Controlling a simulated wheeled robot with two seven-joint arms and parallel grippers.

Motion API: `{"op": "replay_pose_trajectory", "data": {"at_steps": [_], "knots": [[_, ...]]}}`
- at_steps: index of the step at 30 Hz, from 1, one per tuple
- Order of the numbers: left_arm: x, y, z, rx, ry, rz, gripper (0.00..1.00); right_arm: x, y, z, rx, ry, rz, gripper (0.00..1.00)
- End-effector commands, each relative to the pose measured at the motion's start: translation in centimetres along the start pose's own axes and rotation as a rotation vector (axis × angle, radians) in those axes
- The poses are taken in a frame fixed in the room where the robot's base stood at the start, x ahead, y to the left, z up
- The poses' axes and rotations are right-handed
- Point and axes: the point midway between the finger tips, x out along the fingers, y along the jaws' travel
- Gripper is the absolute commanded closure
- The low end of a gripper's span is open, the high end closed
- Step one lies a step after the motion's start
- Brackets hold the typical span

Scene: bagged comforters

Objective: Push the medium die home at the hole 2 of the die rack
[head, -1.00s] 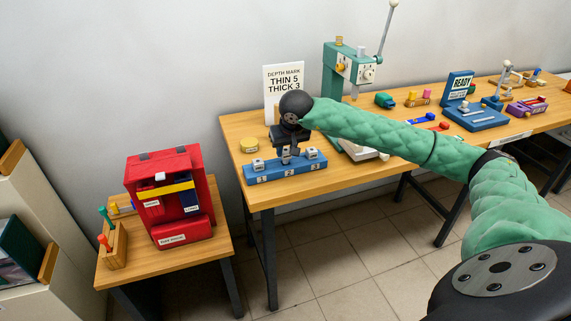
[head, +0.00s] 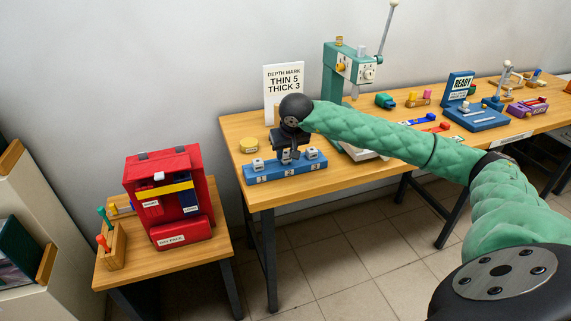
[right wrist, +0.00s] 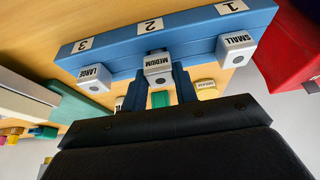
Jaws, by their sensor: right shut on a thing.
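The blue die rack (head: 261,177) lies along the near left edge of the long table, with places numbered 1, 2 and 3. My right gripper (head: 286,158) is over its middle and shut on the medium die (right wrist: 158,65), at the hole 2 side. The right wrist view shows the fingers (right wrist: 168,86) at that die, in line with the number 2. The small die (right wrist: 235,45) is at hole 1 and the large die (right wrist: 94,77) at hole 3. The medium die is largely hidden in the head view, and I cannot tell how deep it sits. My left gripper is out of view.
A depth mark sign (head: 284,85) reading thin 5, thick 3 stands behind the rack. A yellow round piece (head: 249,146) lies left of my gripper. A green press (head: 346,72) stands to the right.

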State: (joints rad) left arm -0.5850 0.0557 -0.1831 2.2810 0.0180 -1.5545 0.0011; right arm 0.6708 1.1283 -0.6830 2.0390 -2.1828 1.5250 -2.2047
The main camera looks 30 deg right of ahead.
Motion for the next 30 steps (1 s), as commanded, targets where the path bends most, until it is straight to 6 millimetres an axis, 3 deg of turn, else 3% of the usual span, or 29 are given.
{"op": "replay_pose_trajectory", "data": {"at_steps": [29, 30], "knots": [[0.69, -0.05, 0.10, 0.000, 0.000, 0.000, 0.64, 0.71, 0.00, 0.28, 0.000, 0.001, 0.000, 0.98], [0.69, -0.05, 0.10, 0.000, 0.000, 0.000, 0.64, 0.72, 0.00, 0.28, 0.000, 0.001, 0.000, 0.65]]}}
